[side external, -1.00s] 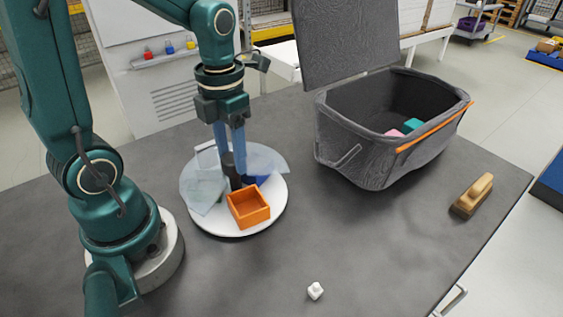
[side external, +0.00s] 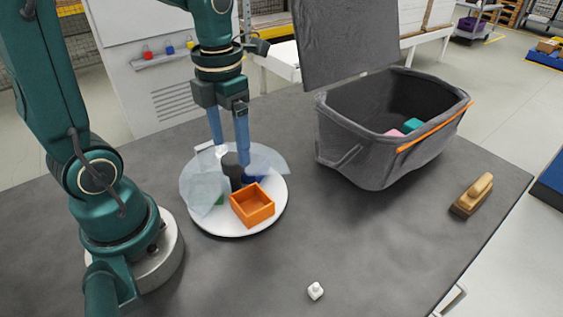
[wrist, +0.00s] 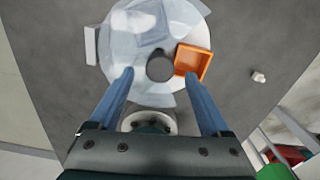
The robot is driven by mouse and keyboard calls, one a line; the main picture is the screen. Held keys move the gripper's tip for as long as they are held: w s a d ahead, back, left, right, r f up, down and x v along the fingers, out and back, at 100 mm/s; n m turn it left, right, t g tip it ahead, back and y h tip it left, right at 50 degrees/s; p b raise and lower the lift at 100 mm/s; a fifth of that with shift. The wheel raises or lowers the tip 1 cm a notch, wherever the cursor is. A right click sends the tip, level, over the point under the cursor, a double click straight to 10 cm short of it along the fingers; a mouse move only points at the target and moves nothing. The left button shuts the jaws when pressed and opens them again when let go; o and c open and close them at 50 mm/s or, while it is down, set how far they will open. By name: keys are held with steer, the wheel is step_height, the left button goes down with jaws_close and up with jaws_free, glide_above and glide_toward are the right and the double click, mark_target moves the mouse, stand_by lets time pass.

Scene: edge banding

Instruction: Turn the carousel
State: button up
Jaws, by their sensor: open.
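The carousel is a round white turntable (side external: 235,231) on the dark grey table. It carries an orange open box (side external: 252,205), a dark centre post and translucent bluish panels (side external: 205,185). Bits of green and blue show behind the panels. In the wrist view the turntable (wrist: 205,35) lies below my gripper, with the orange box (wrist: 193,62) right of the dark round post (wrist: 160,67). My gripper (side external: 230,158) is open and empty above the turntable, its blue fingers apart. The wrist view shows the fingers (wrist: 160,80) on either side of the post, seemingly above it.
A grey fabric bin (side external: 370,150) with its lid up and coloured pieces inside stands to the right. A wooden-handled brush (side external: 472,196) lies near the right table edge. A small white piece (side external: 315,290) lies at the front. The table between is clear.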

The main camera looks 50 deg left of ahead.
mark_target(235, 177)
steer(key=shift+r, duration=1.3)
steer(key=m, duration=1.6)
steer(key=shift+f, duration=2.6)
